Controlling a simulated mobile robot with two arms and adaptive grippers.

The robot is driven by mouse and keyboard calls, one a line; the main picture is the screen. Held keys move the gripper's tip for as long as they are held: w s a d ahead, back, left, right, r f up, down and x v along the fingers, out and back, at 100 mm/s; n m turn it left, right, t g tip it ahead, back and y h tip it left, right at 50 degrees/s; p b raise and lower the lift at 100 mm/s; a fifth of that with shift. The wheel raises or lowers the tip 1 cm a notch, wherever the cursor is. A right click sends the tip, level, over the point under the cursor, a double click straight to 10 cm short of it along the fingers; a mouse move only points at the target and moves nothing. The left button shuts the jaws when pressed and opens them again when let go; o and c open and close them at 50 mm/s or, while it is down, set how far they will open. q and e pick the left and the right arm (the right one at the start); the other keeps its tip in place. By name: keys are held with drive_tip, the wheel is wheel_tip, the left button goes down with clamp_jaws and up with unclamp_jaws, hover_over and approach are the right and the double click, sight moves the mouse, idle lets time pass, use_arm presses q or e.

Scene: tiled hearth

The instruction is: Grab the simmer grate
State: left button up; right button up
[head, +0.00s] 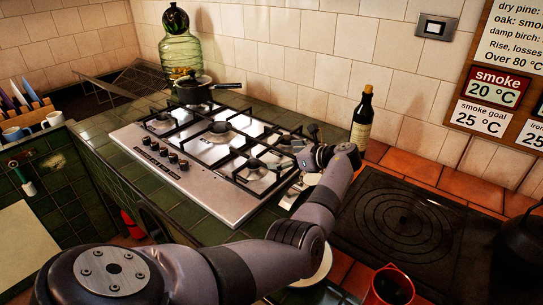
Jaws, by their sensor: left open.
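A steel gas hob (150,160) with black pan grates (222,130) over its burners is set in the green tiled counter. I cannot tell for sure which of the grates is the simmer grate. My left gripper (300,144) is at the right end of the hob, by its right-hand grates. It is small and dark here; it looks empty, and I cannot tell whether it touches a grate. My left forearm and wrist hide part of the counter in front of it. My right gripper is not in view.
A dark bottle (362,122) stands right of my gripper, near the wall. A black ringed hotplate (402,222) lies at right, with a red mug (391,287) in front. A wire rack (140,80) is at back left.

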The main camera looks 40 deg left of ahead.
use_arm(q)
drive_tip(key=b+x, duration=0.4)
drive_tip(key=shift+f, duration=0.35)
drive_tip(key=shift+a, duration=0.4)
drive_tip(key=shift+s+r, duration=0.1)
drive_tip(key=shift+c, duration=0.6)
drive_tip(key=shift+d, duration=0.1)
drive_tip(key=c, duration=1.6)
drive_tip(key=shift+r, duration=0.1)
drive_tip(key=shift+c, duration=0.6)
drive_tip(key=shift+r, duration=0.1)
